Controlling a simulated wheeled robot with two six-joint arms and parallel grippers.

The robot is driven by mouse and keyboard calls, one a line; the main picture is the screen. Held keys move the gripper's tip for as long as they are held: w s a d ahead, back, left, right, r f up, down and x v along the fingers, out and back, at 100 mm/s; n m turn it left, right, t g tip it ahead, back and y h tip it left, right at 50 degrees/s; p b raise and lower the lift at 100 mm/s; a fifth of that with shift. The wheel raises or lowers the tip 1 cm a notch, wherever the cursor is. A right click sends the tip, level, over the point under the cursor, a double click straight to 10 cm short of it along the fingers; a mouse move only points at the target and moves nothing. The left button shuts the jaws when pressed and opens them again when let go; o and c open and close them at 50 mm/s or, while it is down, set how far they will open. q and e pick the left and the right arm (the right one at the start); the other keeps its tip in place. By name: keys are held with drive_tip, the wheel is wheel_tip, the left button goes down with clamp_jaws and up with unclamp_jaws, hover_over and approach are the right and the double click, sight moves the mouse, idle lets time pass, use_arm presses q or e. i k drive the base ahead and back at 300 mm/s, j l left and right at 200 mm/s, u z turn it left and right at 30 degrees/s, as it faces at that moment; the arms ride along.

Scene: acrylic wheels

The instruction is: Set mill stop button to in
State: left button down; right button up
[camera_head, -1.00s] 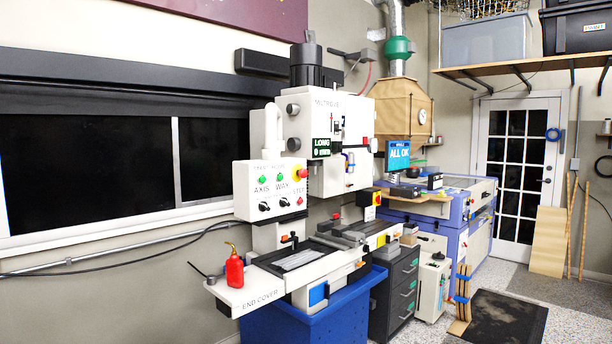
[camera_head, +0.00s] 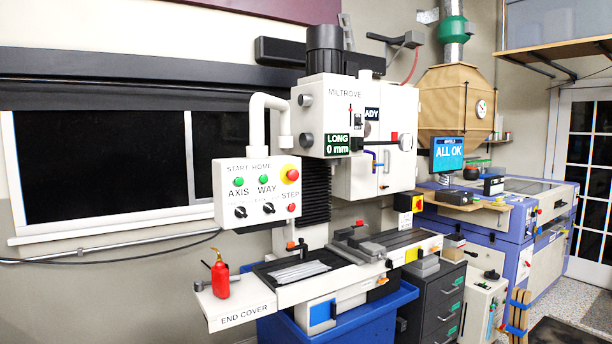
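The mill (camera_head: 328,115) stands against the wall in the middle of the view. Its white control panel (camera_head: 229,201) hangs from a white bent tube on the left side. A red round stop button (camera_head: 292,175) on a yellow base (camera_head: 285,167) is at the panel's upper right. I cannot tell whether it is pressed in or out. Green START and HOME buttons (camera_head: 238,182), black AXIS and WAY knobs (camera_head: 240,212) and a red STEP button (camera_head: 292,208) share the panel. Neither of my grippers shows.
A red oil can (camera_head: 220,277) stands on the white end cover (camera_head: 245,304), below the panel. A blue tub (camera_head: 380,318) is under the mill. Dark drawers (camera_head: 430,302) and a blue-white machine (camera_head: 540,215) stand to the right. Space before the panel looks clear.

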sight(293, 175)
drive_tip(key=i+l+u, duration=0.15)
drive_tip(key=i+l, duration=0.2)
drive_tip(key=i+l+u, duration=0.15)
drive_tip(key=i+l, duration=0.2)
drive_tip(key=i+l+u, duration=0.15)
drive_tip(key=i+l, duration=0.15)
drive_tip(key=l, duration=0.25)
drive_tip(key=i+l+u, duration=0.15)
drive_tip(key=i+l, duration=0.15)
drive_tip(key=l, duration=0.2)
drive_tip(key=i+l+u, duration=0.1)
drive_tip(key=i+l, duration=0.2)
drive_tip(key=i, duration=0.05)
